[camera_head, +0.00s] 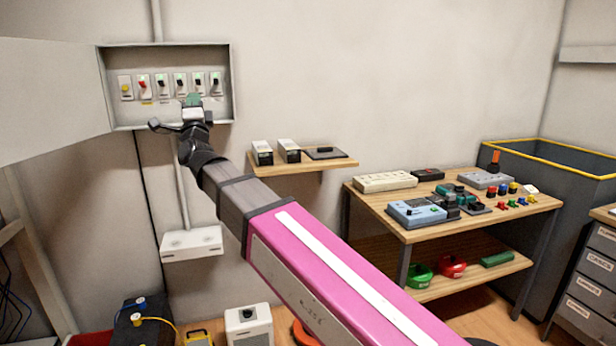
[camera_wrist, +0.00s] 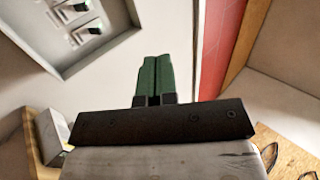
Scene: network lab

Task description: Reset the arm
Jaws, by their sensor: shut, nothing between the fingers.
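My gripper (camera_head: 193,101) is at the end of my pink and grey arm, reaching up to the left in the head view. It is in front of the lower edge of an open wall breaker box (camera_head: 225,115). In the wrist view its two green fingers (camera_wrist: 154,80) are together with nothing between them. The box holds a row of several switches, one with a red lever (camera_head: 143,85) and one with a yellow knob (camera_head: 125,88). In the wrist view the box (camera_wrist: 90,62) is at the upper left, apart from the fingers.
A small wall shelf (camera_head: 305,166) with boxes is right of my arm. A wooden table (camera_head: 400,228) with devices stands further right, beside a grey bin (camera_head: 570,190). A white wall box (camera_head: 191,243) hangs below the gripper. The box's open door (camera_head: 45,100) is at left.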

